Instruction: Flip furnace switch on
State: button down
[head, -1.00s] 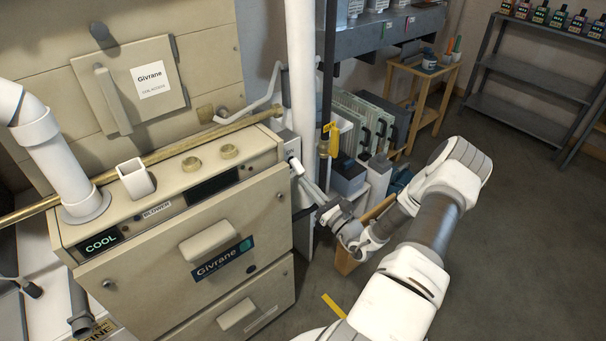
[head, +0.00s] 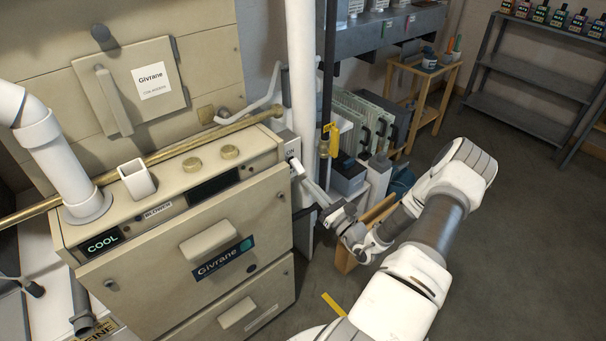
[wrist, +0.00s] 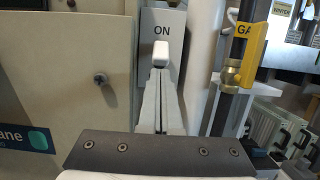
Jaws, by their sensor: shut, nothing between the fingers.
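The furnace (head: 190,255) is a beige cabinet at the left of the head view. A grey switch box (wrist: 176,22) is on its right side, with the word ON at the top. The box also shows in the head view (head: 290,146). A white switch lever (wrist: 161,53) stands out just below ON; I cannot tell which way it is set. My gripper (wrist: 160,75) is shut and empty, its fingertips right below the lever and touching or nearly so. The fingers hide the lower part of the box. In the head view my gripper (head: 302,176) reaches the box from the lower right.
A black gas pipe with a yellow GAS tag (wrist: 251,56) and brass fitting runs close to the right of the switch box. A white vertical pipe (head: 301,70) stands behind it. Panels and bins crowd the floor behind my arm. Open floor lies at right.

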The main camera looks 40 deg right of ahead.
jog(key=v, duration=0.2)
jog(key=r+v, duration=0.1)
jog(key=v, duration=0.2)
jog(key=shift+s+p, duration=0.35)
jog(key=shift+p, duration=0.05)
